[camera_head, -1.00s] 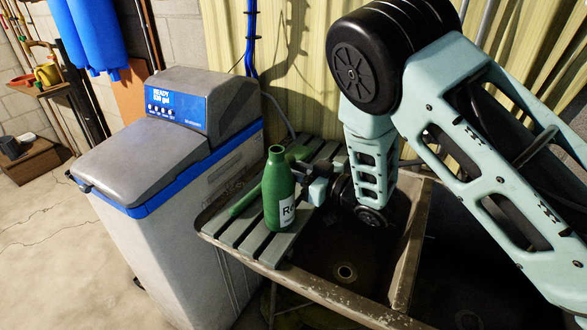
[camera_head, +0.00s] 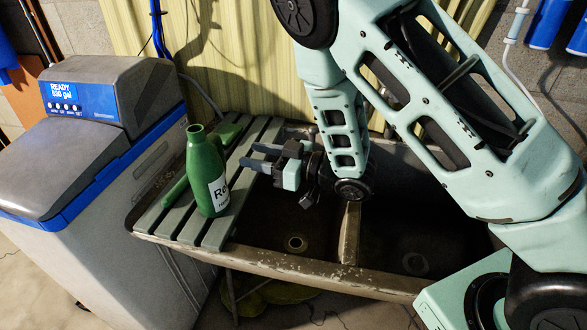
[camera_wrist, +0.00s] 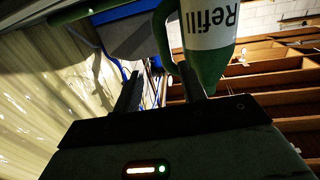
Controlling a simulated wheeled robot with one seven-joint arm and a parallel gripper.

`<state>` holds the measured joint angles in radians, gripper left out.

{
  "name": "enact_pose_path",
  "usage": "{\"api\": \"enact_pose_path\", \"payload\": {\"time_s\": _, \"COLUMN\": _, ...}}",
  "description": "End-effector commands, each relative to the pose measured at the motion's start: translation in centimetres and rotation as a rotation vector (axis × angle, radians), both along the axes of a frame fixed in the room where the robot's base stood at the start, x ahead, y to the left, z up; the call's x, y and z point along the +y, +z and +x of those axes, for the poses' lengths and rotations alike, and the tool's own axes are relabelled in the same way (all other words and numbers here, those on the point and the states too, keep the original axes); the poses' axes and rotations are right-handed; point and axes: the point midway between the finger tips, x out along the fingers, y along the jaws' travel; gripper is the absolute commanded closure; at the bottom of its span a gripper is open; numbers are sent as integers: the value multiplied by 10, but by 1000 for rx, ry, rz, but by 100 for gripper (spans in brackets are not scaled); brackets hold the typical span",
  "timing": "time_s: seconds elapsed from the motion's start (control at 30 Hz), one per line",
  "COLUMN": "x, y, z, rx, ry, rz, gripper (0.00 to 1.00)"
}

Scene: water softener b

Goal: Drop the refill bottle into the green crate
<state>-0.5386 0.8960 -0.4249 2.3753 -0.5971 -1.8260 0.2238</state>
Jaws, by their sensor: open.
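The green refill bottle (camera_head: 205,172), with a white label, stands upright on the slatted rack (camera_head: 215,235) left of the sink. In the wrist view the bottle (camera_wrist: 208,62) shows at the top, label upside down, partly cut off by the frame. My gripper (camera_head: 249,155) is open and empty to the right of the bottle, its two fingers pointing left over the rack, with a visible gap to the bottle in the head view. I cannot make out a green crate in these frames.
A grey water softener (camera_head: 75,150) with a blue band stands left of the rack. The sink basin (camera_head: 285,225) lies under my gripper. A long green item (camera_head: 178,188) lies on the rack behind the bottle. Something olive-green (camera_head: 275,292) shows under the sink, unclear.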

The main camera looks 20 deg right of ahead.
Motion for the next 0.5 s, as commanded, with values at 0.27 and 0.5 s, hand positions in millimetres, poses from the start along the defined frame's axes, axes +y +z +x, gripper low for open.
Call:
{"api": "enact_pose_path", "payload": {"time_s": 0.27, "x": -46, "y": -2, "z": -37, "rx": 2, "ry": -5, "rz": 1, "gripper": 59}}
{"api": "enact_pose_path", "payload": {"time_s": 0.5, "x": -63, "y": 0, "z": -52, "rx": 1, "ry": -2, "rz": -2, "gripper": 59}}
